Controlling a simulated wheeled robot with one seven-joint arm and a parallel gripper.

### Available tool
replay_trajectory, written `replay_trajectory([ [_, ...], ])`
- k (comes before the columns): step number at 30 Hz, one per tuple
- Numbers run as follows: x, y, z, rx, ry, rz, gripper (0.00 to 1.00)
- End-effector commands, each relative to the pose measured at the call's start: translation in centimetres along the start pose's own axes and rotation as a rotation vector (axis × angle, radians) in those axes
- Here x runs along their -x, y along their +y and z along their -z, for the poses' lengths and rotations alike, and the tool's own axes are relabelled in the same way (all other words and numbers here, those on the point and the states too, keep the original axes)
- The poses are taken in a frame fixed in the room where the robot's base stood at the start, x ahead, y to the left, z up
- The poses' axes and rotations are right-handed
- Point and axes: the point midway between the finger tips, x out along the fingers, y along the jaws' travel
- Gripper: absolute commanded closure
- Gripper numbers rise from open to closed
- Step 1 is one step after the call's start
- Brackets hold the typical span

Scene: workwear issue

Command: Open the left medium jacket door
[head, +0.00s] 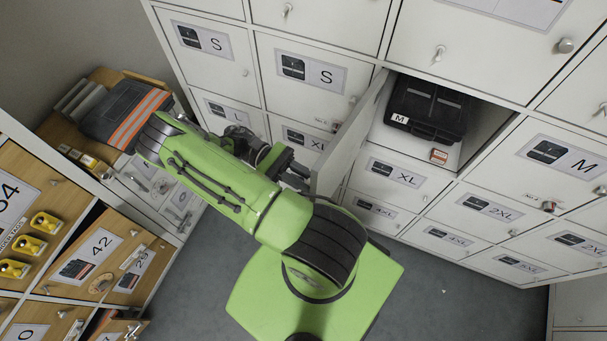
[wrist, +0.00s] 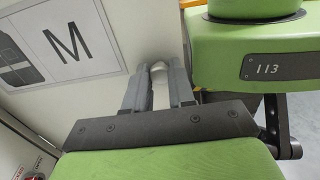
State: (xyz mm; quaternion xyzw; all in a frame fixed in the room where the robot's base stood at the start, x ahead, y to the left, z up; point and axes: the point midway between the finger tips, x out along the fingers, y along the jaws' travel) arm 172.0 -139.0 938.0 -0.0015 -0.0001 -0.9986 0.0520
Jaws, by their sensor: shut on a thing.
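The left medium jacket door (head: 343,145) stands swung well out from the locker front, seen nearly edge-on in the head view. Its face with the large M label (wrist: 62,42) fills the left of the wrist view. My gripper (head: 299,171) is at the door's outer edge. In the wrist view my gripper's fingers (wrist: 158,82) are shut on the door's pale knob (wrist: 158,67), one on each side. The knob is hidden in the head view.
A shut M door (head: 560,158) is at the right, and a shut S door (head: 315,76) is at the left. A wooden counter with a dark, orange-striped bundle (head: 125,112) and drawers (head: 95,250) stands on the left. Grey floor (head: 470,305) is clear at the lower right.

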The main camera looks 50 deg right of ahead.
Motion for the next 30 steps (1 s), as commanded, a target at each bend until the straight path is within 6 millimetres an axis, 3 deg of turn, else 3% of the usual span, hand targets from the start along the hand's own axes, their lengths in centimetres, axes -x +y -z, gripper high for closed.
replay_trajectory([
  [15, 0.01, 0.00, 0.04, 0.002, 0.001, 0.013, 1.00],
  [16, 0.01, 0.00, 0.03, 0.001, 0.001, 0.013, 0.72],
  [20, 0.01, 0.00, 0.03, 0.001, 0.001, 0.012, 0.52],
  [30, 0.50, 0.03, 0.05, -0.001, 0.001, 0.012, 0.51],
])
